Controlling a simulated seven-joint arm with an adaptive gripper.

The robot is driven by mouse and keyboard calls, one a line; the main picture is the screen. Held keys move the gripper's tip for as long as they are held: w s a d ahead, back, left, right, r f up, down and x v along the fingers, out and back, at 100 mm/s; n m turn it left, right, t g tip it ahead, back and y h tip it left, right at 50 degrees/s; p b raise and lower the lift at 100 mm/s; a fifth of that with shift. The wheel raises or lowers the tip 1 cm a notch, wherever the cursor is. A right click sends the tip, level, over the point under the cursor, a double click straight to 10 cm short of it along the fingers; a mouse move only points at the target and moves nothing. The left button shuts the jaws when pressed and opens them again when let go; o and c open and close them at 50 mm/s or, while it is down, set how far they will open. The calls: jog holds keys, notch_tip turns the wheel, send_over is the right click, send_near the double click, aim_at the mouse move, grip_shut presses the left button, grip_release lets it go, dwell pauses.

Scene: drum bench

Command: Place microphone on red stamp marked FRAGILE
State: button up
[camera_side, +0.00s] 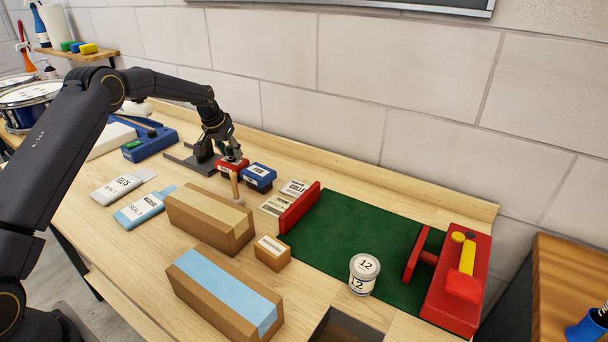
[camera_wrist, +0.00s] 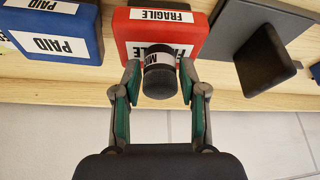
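The microphone (camera_wrist: 160,76) has a dark foam head and a pale band with partly hidden lettering. My gripper (camera_wrist: 160,72) has one green-padded finger on each side of it and appears shut on it. In the wrist view the microphone overlaps the red stamp (camera_wrist: 190,40) marked FRAGILE and covers part of its label. Whether its lower end touches the stamp is hidden. In the side view my gripper (camera_side: 234,154) is just over the red stamp (camera_side: 227,164), and the microphone cannot be made out clearly there.
The blue PAID stamp (camera_wrist: 62,36) stands left of the red one in the wrist view. A dark metal bookend (camera_wrist: 262,62) stands to its right. In the side view a wooden stick (camera_side: 235,187) and a cardboard box (camera_side: 211,219) are in front; a green mat (camera_side: 345,234) lies right.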

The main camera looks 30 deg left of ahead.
jog(key=shift+o, duration=1)
jog(key=shift+r, duration=0.1)
jog(key=v, duration=1.2)
jog(key=s+d+r+m, duration=0.1)
jog(key=s+d+r, duration=0.9)
jog(key=s+r, duration=0.15)
jog(key=s+d+f, duration=0.1)
jog(key=s+d, duration=0.2)
jog(key=s, duration=0.5)
jog(key=s+d+f, duration=0.1)
jog(key=s+d, duration=0.1)
jog(key=s, duration=0.7)
jog(key=s+d+f+m+t, duration=0.1)
jog(key=s+d+f, duration=0.1)
jog(key=s, duration=0.6)
jog(key=shift+s+d+h, duration=0.15)
jog(key=shift+d+h, duration=0.25)
jog(key=shift+d, duration=0.4)
